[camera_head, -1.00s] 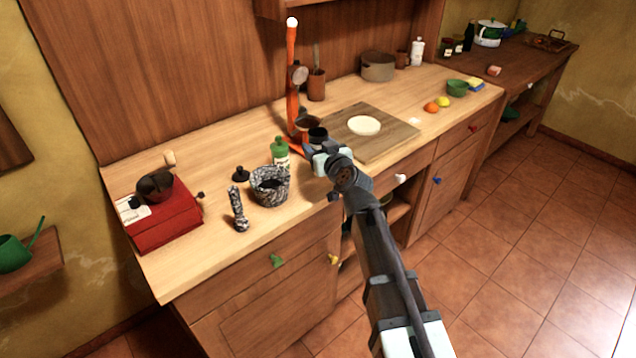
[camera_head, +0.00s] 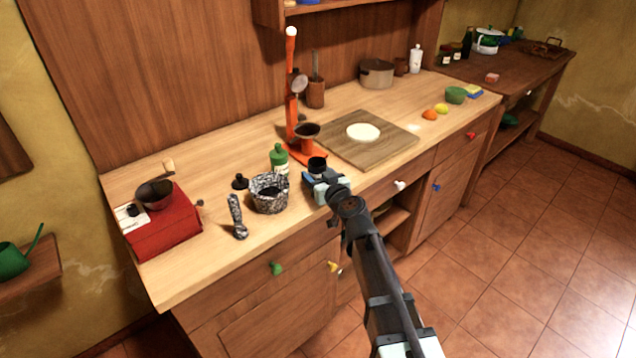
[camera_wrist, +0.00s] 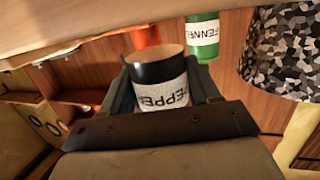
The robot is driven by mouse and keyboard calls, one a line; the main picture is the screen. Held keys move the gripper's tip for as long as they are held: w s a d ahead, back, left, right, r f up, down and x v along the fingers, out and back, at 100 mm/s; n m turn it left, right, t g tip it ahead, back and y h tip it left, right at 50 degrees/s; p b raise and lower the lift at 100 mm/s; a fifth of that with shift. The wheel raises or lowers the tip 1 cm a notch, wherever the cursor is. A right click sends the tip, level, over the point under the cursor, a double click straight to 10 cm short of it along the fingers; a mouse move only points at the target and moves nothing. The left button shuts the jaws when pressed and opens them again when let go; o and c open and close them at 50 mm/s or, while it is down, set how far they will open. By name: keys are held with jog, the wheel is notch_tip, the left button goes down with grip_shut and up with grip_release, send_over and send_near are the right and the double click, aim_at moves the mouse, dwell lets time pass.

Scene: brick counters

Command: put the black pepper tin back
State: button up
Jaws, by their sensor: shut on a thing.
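The black pepper tin (camera_wrist: 158,84) is a dark cylinder with a pale label reading PEPPER, upside down in the wrist view. My gripper (camera_wrist: 165,92) is shut on it, with a finger on each side. In the head view the tin (camera_head: 317,165) shows at the tip of my gripper (camera_head: 318,178), at the front of the wooden counter, right of the speckled pot. My gripper hides its lower part, so I cannot tell whether it touches the counter. A green fennel bottle (camera_head: 279,159) stands behind and left of the tin; it also shows in the wrist view (camera_wrist: 202,38).
The speckled mortar (camera_head: 269,194) and its pestle (camera_head: 237,217) are close on the left. An orange stand (camera_head: 292,95) rises behind the tin. A board with a pale disc (camera_head: 362,132) lies to the right.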

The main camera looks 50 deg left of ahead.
jog(key=shift+f, duration=1.25)
jog(key=shift+f, duration=0.15)
jog(key=o, duration=1.2)
jog(key=shift+o, duration=0.2)
